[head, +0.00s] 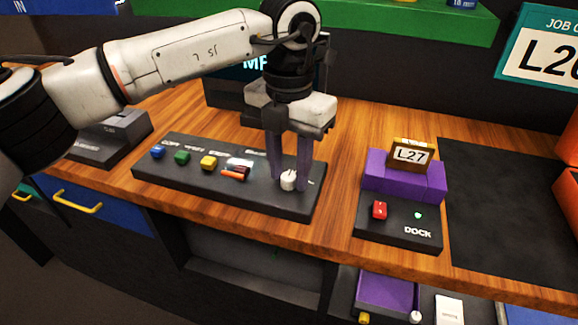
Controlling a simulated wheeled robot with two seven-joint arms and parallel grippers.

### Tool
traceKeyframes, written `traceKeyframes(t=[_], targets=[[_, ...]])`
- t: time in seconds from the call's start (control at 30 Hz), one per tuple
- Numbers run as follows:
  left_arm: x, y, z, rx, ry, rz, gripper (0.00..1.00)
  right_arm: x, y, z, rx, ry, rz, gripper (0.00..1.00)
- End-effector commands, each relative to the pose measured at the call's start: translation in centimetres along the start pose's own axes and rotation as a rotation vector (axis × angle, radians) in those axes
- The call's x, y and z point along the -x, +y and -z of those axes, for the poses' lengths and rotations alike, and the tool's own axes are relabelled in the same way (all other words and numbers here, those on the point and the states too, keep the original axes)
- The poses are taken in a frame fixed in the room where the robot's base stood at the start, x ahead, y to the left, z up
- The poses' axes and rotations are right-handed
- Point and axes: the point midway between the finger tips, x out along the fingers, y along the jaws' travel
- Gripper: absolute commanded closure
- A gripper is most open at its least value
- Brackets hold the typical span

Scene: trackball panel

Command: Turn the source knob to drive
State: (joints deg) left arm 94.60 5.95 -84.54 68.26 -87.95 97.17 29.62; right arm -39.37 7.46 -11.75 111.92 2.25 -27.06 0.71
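A dark control panel (225,190) lies on the wooden bench. On it from left are a blue button (158,152), a green one (182,157), a yellow one (209,162), a small orange and white piece (236,170) and a white knob (288,180) at the right end. My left gripper (289,184) points down over the knob, with its two fingers apart and the knob's white top showing between their tips. I cannot tell whether the fingers touch it. The markings around the knob are largely hidden. My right gripper is not in view.
A dock (398,222) with a red button and green light stands right of the panel, with a purple holder (375,172) and L27 card behind. A black mat (510,215) lies further right. A dark screen (232,88) stands behind my gripper. Bare wood separates panel and dock.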

Motion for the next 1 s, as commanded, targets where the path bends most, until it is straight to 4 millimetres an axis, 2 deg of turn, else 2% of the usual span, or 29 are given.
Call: traceKeyframes(t=[0.03,0.17,0.2,0.57,1.0], targets=[[0.01,0.01,0.0,0.0,0.0,0.0,0.77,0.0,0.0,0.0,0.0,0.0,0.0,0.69],[0.02,0.0,0.0,0.0,0.0,0.0,0.99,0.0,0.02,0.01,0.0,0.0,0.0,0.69],[0.03,-0.01,0.0,0.0,0.0,0.0,1.0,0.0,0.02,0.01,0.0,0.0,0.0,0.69],[0.07,-0.02,-0.01,-0.068,0.0,0.001,1.0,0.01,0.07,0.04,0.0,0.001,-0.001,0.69],[0.11,-0.05,-0.02,-0.422,0.0,0.0,1.0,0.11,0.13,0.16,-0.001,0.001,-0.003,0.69]])
